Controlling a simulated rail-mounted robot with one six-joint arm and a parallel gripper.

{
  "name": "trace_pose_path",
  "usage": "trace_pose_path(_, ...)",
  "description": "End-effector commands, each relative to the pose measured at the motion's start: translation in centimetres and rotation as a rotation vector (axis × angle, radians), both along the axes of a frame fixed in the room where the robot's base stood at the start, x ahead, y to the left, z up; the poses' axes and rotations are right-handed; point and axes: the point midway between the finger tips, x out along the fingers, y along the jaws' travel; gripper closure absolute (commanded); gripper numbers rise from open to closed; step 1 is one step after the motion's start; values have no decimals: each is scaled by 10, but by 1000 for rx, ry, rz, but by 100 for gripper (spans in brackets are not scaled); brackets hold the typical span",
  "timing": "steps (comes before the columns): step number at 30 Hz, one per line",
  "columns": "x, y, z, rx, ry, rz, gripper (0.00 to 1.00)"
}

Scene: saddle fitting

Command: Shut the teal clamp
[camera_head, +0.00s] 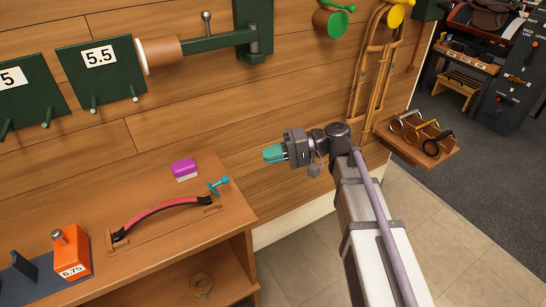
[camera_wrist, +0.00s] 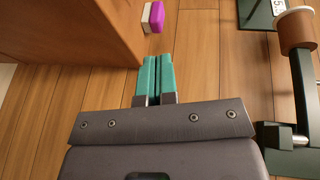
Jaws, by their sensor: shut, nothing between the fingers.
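The teal clamp (camera_head: 219,186) is small and sits on the wooden bench, at the right end of a curved red strap (camera_head: 165,216). Its handle slants up to the right; I cannot tell whether it is open or shut. My gripper (camera_head: 273,153) has teal fingers and is in the air to the right of the clamp and farther up in the picture, apart from it. In the wrist view, the two fingers (camera_wrist: 155,76) lie side by side, shut and empty. The clamp does not show in the wrist view.
A magenta and white block (camera_head: 184,168) lies behind the clamp; it also shows in the wrist view (camera_wrist: 153,17). An orange block (camera_head: 72,252) marked 6.75 stands at the left of the bench (camera_head: 215,226). A green bracket (camera_head: 225,40) juts from the plank wall.

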Motion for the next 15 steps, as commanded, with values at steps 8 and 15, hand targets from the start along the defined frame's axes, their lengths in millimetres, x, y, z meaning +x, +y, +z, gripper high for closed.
trace_pose_path(8,-16,59,-14,0,0,3,100)
trace_pose_path(15,-46,76,-19,0,0,1,100)
